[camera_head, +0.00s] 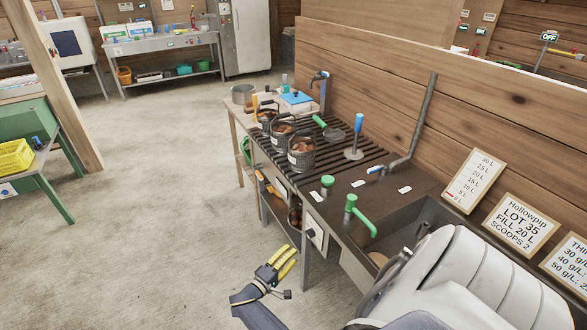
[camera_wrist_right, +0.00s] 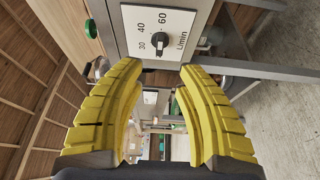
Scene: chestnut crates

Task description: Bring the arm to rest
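My right gripper (camera_head: 290,260) has yellow ridged fingers and hangs in front of the workbench, low and to the left of its near leg. In the right wrist view the same gripper (camera_wrist_right: 162,68) has its two fingers apart, with nothing held between them. Past the fingertips in that view is a white dial plate (camera_wrist_right: 160,32) marked in L/min, with a dark knob. The dial plate (camera_head: 314,232) also shows on the bench front in the head view, a little beyond the gripper. My left gripper is not in view.
The bench carries a slatted rack (camera_head: 335,140) with several baskets of chestnuts (camera_head: 302,152), a green tap (camera_head: 358,214) and a sink. Label boards (camera_head: 521,222) lean at the right. The concrete floor (camera_head: 160,220) left of the gripper is clear.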

